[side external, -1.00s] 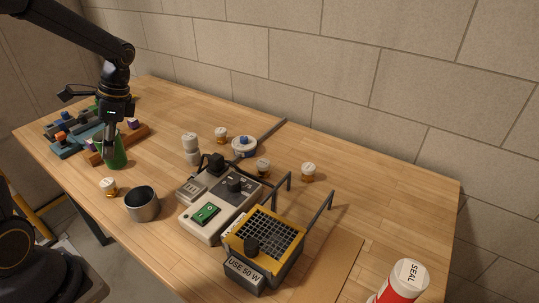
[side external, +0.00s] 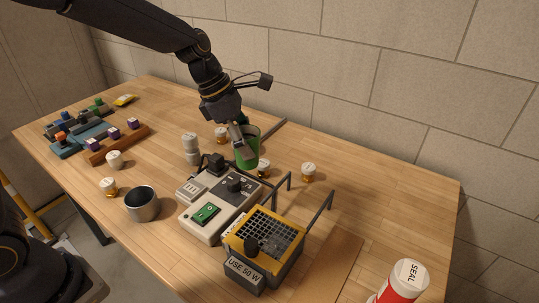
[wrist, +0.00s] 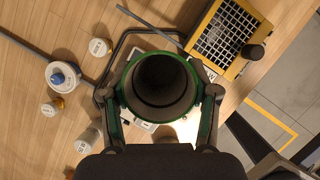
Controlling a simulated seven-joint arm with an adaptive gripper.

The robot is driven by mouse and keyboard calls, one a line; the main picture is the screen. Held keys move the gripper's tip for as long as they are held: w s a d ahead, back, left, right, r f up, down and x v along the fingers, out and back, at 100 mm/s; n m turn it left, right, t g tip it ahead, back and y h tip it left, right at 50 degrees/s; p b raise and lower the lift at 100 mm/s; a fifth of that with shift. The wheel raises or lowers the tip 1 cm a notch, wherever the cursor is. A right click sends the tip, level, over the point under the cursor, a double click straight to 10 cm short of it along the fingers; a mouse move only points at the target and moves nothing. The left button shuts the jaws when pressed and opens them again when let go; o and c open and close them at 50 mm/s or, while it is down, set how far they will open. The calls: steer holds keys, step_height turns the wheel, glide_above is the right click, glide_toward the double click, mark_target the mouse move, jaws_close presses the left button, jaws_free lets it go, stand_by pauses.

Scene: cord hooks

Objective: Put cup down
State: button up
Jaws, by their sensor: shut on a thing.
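The green cup (side external: 248,157) is held by my gripper (side external: 240,143), right of the middle of the table behind the control box. In the wrist view the cup (wrist: 130,65) is seen from above, dark and hollow inside. My gripper's fingers (wrist: 160,103) stand on both its sides and are shut on it. The cup overlaps the box and a bent rod below it, so it appears raised above them. Its underside and the exact gap below are hidden.
A grey control box (side external: 221,203), a yellow-framed grille box (side external: 264,245) and bent rods (side external: 323,208) stand close by. Small capped jars (side external: 308,172) are scattered around. A metal cup (side external: 142,204) stands at front left. A blue-and-white spool (wrist: 62,76) lies left in the wrist view.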

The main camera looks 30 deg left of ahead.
steer(key=s+d+f+m, duration=0.15)
steer(key=s+d, duration=0.35)
steer(key=d, duration=0.8)
steer(key=s+d+f+m, duration=0.15)
steer(key=s+d, duration=0.35)
steer(key=d, duration=0.7)
steer(key=shift+n+g, duration=0.3)
steer(key=shift+g, duration=0.1)
steer(key=shift+w+d+f, duration=1.55)
steer(key=shift+w+f, duration=0.15)
steer(key=shift+f, duration=0.45)
steer(key=shift+w+d+f, duration=1.55)
steer(key=shift+w+f, duration=0.15)
steer(key=shift+f, duration=0.5)
steer(key=shift+w+d+f, duration=1.55)
steer(key=shift+w+f, duration=0.15)
steer(key=shift+f, duration=0.45)
steer(key=shift+f, duration=0.1)
steer(key=o, duration=1)
